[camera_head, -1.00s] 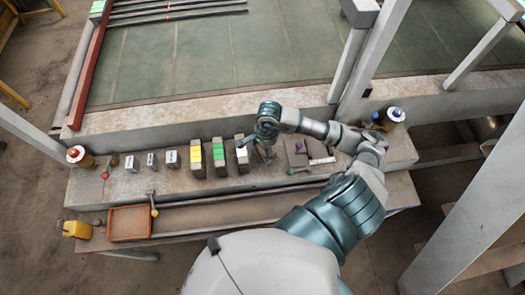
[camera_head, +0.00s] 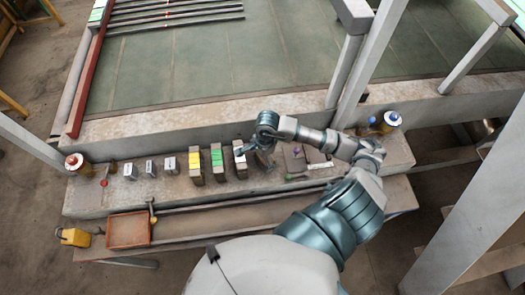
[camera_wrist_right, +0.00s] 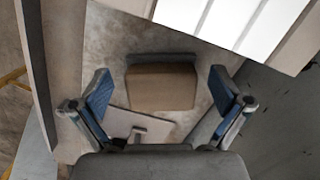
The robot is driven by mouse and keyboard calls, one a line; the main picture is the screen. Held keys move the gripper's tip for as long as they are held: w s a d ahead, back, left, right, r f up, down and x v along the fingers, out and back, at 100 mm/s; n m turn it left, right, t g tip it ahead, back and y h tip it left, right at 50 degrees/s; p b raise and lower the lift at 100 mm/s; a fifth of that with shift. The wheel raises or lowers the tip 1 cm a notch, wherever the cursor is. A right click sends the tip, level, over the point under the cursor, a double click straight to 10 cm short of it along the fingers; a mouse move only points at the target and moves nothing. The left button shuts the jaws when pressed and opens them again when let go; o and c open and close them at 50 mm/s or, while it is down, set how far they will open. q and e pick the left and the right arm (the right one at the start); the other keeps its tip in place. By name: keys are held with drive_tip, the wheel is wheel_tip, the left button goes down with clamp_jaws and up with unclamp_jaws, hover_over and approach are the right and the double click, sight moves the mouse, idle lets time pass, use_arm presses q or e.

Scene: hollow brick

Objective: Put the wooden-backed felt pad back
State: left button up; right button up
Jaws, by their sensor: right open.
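The wooden-backed felt pad (camera_wrist_right: 161,87) shows in the right wrist view as a brown block with a dark grey strip along its far edge. It lies on the concrete ledge between the two spread fingers of my right gripper (camera_wrist_right: 160,92), with a gap on each side. In the head view my right gripper (camera_head: 257,160) is low over the ledge, right of the white-topped block (camera_head: 239,152). The pad is largely hidden by the gripper there. My left gripper is out of view.
Green-topped (camera_head: 217,158) and yellow-topped (camera_head: 195,160) blocks and several small labelled blocks stand leftward along the ledge (camera_head: 95,200). A flat plate (camera_head: 295,160) lies to the right. A red tray (camera_head: 128,231) and yellow can (camera_head: 74,237) are front left.

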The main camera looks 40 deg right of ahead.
wheel_tip(320, 180, up, 12)
drive_tip(key=d+b, duration=0.1)
drive_tip(key=shift+d+f, duration=0.25)
drive_tip(key=shift+d, duration=0.1)
drive_tip(key=shift+s+d, duration=0.1)
